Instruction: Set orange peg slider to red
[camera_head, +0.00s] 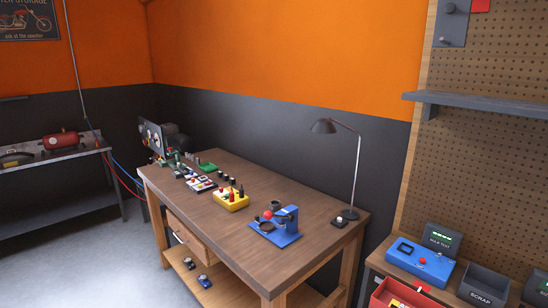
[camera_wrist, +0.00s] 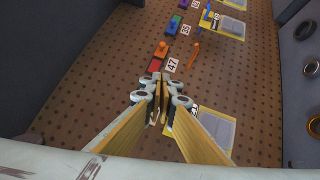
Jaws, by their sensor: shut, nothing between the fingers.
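In the wrist view, a small orange piece with a rounded knob (camera_wrist: 161,49) stands on the brown dotted board, ahead of my gripper. A red block (camera_wrist: 155,65) lies just nearer, beside a white tag reading 47 (camera_wrist: 172,65). A thin orange stick-like piece (camera_wrist: 195,53) is to the right of these. I cannot tell which orange piece is the peg slider or where its setting stands. My gripper (camera_wrist: 161,84) is shut and empty, short of the red block in the picture. The fingers hide part of the board. The head view does not show my gripper.
A blue piece (camera_wrist: 173,25) and more numbered tags lie farther up the board. A yellow-edged grey panel (camera_wrist: 215,135) is beside my gripper, with dark rings (camera_wrist: 312,68) at right. In the head view are a wooden workbench (camera_head: 240,240) and a pegboard (camera_head: 490,150).

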